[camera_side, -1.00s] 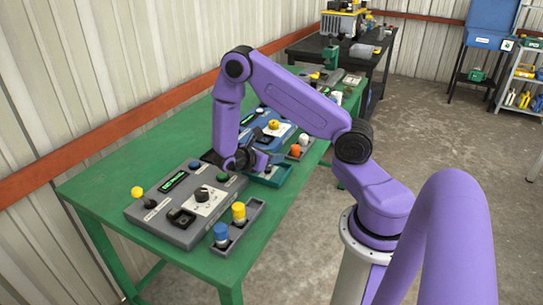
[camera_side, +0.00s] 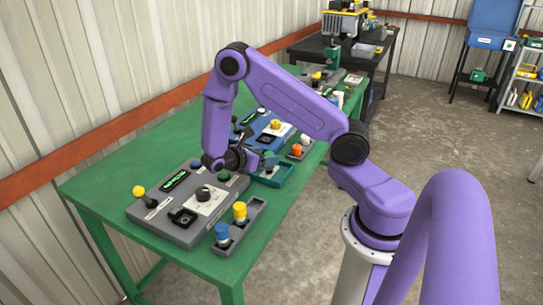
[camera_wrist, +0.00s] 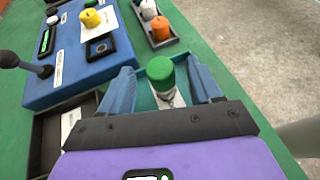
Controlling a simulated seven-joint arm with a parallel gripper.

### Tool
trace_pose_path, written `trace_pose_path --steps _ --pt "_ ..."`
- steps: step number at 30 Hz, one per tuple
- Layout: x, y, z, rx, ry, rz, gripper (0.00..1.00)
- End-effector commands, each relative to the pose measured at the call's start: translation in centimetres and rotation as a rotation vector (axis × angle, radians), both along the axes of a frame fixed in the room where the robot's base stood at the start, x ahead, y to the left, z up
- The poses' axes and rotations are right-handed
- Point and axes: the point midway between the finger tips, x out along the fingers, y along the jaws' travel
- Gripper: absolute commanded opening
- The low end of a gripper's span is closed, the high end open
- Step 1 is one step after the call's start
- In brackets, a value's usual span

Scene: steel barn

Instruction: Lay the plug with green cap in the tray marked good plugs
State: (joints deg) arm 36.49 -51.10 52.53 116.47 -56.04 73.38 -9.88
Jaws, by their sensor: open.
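The plug with green cap (camera_wrist: 160,72) stands in a teal tray (camera_wrist: 146,98), its cap toward the wrist camera and its pale body partly showing below. My gripper (camera_wrist: 162,80) is open, with one blue finger on each side of the plug; I cannot tell whether either touches it. In the side view my gripper (camera_side: 262,160) is low over the teal tray (camera_side: 274,178), and the plug is hard to make out there. A dark tray (camera_wrist: 37,150) with a white label lies left of the teal tray in the wrist view; its label is not legible.
A blue panel (camera_wrist: 75,75) with a yellow knob and a black lever stands beyond. A tray (camera_wrist: 172,38) holds white and orange plugs. In the side view, a grey panel (camera_side: 180,222) and a tray (camera_side: 240,236) with blue and yellow plugs are nearer the front.

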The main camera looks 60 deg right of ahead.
Motion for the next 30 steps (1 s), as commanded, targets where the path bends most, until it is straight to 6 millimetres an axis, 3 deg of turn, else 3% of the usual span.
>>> trace_pose_path --steps 9,19,23,30 --pt "1.6 5.2 2.3 0.0 -0.002 0.0 0.64" --pt "1.6 7.8 3.6 0.034 -0.036 -0.001 0.64" --pt "0.1 10.1 5.2 0.132 -0.126 -0.005 0.64" --pt "-5.2 15.5 8.2 0.417 -0.312 -0.028 0.64"
